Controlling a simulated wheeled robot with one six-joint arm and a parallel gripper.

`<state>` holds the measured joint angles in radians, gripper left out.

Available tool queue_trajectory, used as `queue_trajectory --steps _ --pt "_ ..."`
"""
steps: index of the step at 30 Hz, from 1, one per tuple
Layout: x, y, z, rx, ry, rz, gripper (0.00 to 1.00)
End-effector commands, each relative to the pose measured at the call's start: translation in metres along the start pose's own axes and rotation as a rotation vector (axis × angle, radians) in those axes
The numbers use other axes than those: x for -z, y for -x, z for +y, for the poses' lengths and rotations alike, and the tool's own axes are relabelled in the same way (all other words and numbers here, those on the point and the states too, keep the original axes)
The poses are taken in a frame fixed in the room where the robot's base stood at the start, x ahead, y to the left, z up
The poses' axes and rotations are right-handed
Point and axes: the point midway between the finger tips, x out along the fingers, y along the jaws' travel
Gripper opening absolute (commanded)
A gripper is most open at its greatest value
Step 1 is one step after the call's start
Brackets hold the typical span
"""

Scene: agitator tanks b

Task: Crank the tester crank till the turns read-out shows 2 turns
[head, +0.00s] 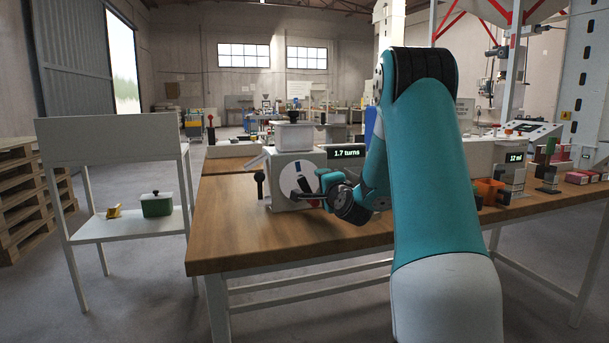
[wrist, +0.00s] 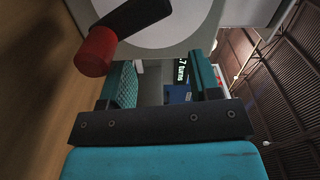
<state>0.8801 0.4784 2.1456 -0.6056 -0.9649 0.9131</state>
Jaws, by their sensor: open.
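The tester (head: 281,162) is a pale box on the wooden bench, with a light round disc on its front. Its crank shows in the wrist view as a black arm (wrist: 140,17) with a red knob (wrist: 95,50). The turns read-out (head: 346,154) beside the box shows 1.7 turns; part of it also shows in the wrist view (wrist: 183,70). My gripper (head: 320,190) is at the front of the disc. In the wrist view my gripper (wrist: 162,82) is open and empty, and the knob lies outside the jaws, up and left of the left finger.
A black-knobbed lever (head: 260,178) stands left of the tester. Right of my arm, the bench holds an orange container (head: 488,191) and a second read-out (head: 514,157). The bench's front left is clear.

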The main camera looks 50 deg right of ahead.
Motion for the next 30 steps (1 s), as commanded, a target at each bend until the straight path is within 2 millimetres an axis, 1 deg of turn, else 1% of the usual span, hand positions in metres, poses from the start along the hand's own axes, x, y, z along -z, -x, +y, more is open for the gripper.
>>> queue_trajectory --steps 1,30 --pt "-0.002 0.000 0.004 -0.001 0.000 -0.001 0.57" --pt "-0.021 0.000 0.040 -0.001 -0.001 -0.001 0.57"
